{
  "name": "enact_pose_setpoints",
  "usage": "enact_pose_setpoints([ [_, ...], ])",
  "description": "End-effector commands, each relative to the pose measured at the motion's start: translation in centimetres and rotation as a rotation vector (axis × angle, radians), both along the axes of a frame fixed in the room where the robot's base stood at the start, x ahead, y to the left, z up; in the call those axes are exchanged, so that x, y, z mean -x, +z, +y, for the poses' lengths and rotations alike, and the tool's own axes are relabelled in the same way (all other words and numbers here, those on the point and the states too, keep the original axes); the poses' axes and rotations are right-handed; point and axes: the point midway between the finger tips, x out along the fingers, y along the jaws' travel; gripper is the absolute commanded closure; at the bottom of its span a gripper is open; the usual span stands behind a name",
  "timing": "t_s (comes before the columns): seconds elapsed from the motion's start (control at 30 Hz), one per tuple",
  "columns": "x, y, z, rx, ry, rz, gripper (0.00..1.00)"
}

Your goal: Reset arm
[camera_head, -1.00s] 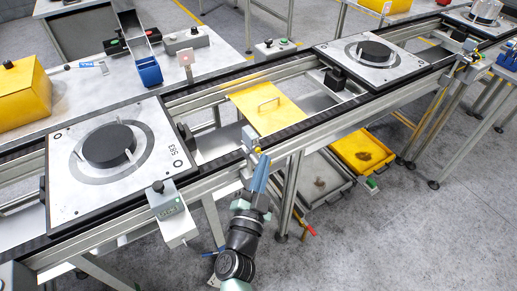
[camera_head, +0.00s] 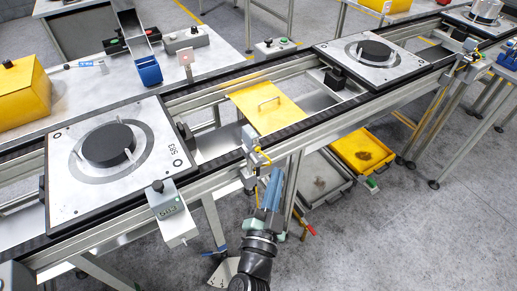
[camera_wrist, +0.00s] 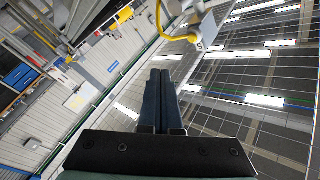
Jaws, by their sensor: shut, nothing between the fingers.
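My gripper (camera_head: 277,172) is in front of the near side of the conveyor, at the lower middle of the head view. It points up toward the rail and holds nothing. In the wrist view my gripper (camera_wrist: 160,75) shows its two dark fingers closed together. The wrist camera looks up past the fingers at the ceiling lights and a wall.
The conveyor rail (camera_head: 222,166) runs diagonally just beyond my gripper. A pallet (camera_head: 72,150) with a dark clutch disc (camera_head: 108,145) sits left, another pallet (camera_head: 410,66) right. A grey bin (camera_head: 318,180) and a yellow bin (camera_head: 362,150) lie below. Floor at right is clear.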

Motion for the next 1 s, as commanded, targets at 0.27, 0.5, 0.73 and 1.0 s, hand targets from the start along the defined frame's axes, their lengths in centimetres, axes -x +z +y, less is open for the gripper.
enact_pose_setpoints([
  [0.27,0.0,0.0,0.0,0.0,0.0,0.0,1.0],
  [0.5,0.0,0.0,0.0,0.0,0.001,-0.001,1.0],
  [0.73,-0.7,1.7,0.4,0.012,0.016,-0.026,1.0],
  [1.0,-3.6,18.3,3.4,0.166,0.138,-0.25,1.0],
])
